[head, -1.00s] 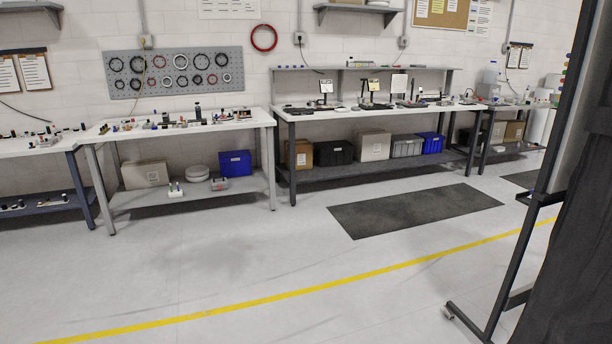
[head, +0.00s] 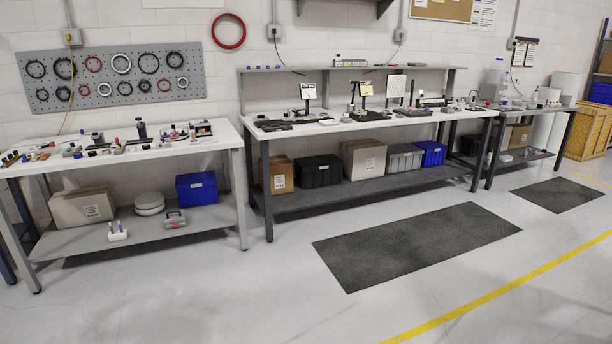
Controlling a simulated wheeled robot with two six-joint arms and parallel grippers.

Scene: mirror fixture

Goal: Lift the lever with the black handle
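I cannot make out a lever with a black handle; the items on the benches are too small to tell. A middle workbench (head: 352,126) with a raised back shelf carries dark devices and several small upright cards, one of them yellow (head: 376,115). A left workbench (head: 222,141) carries many small parts, among them a dark upright piece (head: 142,130). A right workbench (head: 560,108) carries bottles and small items. Neither of my grippers is in view.
Open floor (head: 230,300) lies in front of the benches. A dark mat (head: 415,245) lies before the middle bench and another (head: 556,194) before the right one. A yellow line (head: 500,290) crosses the floor. A yellow crate (head: 588,135) stands far right.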

